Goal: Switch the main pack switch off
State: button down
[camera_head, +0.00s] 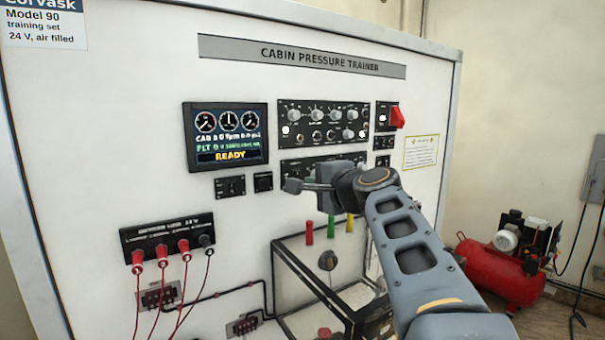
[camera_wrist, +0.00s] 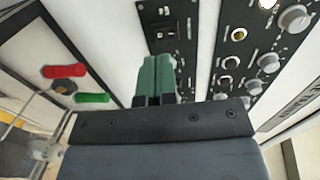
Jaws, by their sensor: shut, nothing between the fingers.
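My gripper (camera_head: 293,186) is shut and empty in front of the white trainer board, just below the lower black control panel (camera_head: 308,165). In the wrist view its two green fingertips (camera_wrist: 158,66) are together, overlapping the lower end of a black panel with small switches (camera_wrist: 167,27). I cannot tell whether they touch it. Two small black switch plates, one (camera_head: 230,187) and another (camera_head: 263,181), sit left of the gripper under the display. The labels are too small to read, so I cannot tell which switch is the main pack switch or its position.
The display (camera_head: 227,136) reads READY. A knob panel (camera_head: 324,122) is above my gripper; a red switch cover (camera_head: 397,117) is to its right. Below are a clear-sided box frame (camera_head: 305,283) and red cables on a terminal block (camera_head: 167,239). A red compressor (camera_head: 498,270) stands right.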

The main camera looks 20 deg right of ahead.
aim_at(297, 176)
jog(key=shift+w+a+f+p, duration=0.1)
jog(key=shift+w+p, duration=0.15)
jog(key=shift+w, duration=0.6)
jog(key=shift+w+a+f+p, duration=0.15)
jog(key=shift+w+p, duration=0.15)
jog(key=shift+w, duration=0.55)
jog(key=shift+w+a+f+p, duration=0.1)
jog(key=shift+w+p, duration=0.15)
jog(key=shift+w, duration=0.6)
